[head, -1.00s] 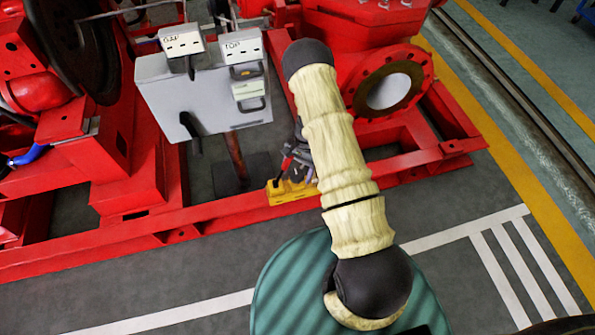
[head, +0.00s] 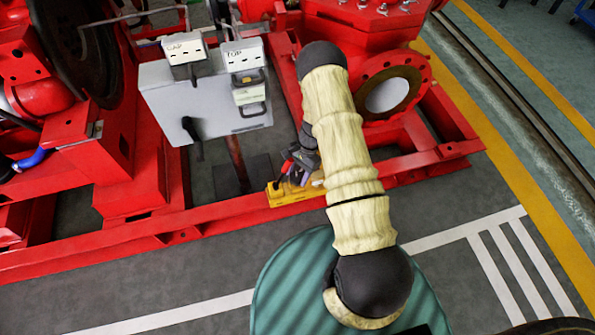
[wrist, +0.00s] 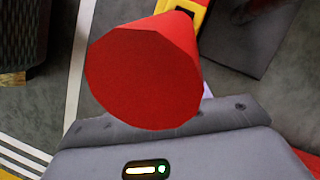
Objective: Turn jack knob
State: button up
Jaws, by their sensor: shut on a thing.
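The jack is a small yellow block (head: 285,195) on the red frame's front rail in the head view. A red knob or handle (head: 287,166) stands up from it. In the wrist view the red knob (wrist: 143,78) fills the middle, with its flat round end towards the camera, and a yellow part of the jack (wrist: 197,12) shows behind it. My gripper (head: 299,167) is at the knob, just above the yellow block, and is shut on it. The fingertips are hidden behind the knob and the gripper body in the wrist view.
A grey control box (head: 205,100) with switches and a black handle hangs left of my gripper. The red frame rail (head: 225,212) runs below. A red round flange (head: 393,88) is to the right.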

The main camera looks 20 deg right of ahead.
jog(key=m+p, duration=0.1)
jog(key=m+t+p, duration=0.1)
jog(key=m, duration=0.1)
jog(key=m+p, duration=0.1)
jog(key=shift+s+d+r+m+t+y, duration=0.1)
jog(key=shift+s+r+m+t+y, duration=0.05)
jog(key=shift+r+m+t+y, duration=0.2)
jog(key=m+p, duration=0.1)
jog(key=m, duration=0.1)
jog(key=m+t+p, duration=0.1)
jog(key=shift+f+m+t, duration=0.15)
jog(key=shift+m+t, duration=0.1)
jog(key=shift+m, duration=0.1)
jog(key=m+t+p, duration=0.1)
jog(key=m, duration=0.1)
jog(key=m+p, duration=0.1)
jog(key=m, duration=0.1)
jog(key=shift+s+t, duration=0.2)
jog(key=shift+t, duration=0.2)
jog(key=shift+m+t+h+p, duration=0.3)
jog(key=shift+m+h+p, duration=0.15)
jog(key=shift+m+p, duration=0.65)
jog(key=shift+f+m+p, duration=0.1)
jog(key=shift+m+p, duration=0.25)
jog(key=shift+m, duration=0.05)
jog(key=shift+h, duration=0.3)
jog(key=o, duration=1)
jog(key=shift+f, duration=0.1)
jog(key=shift+c, duration=0.2)
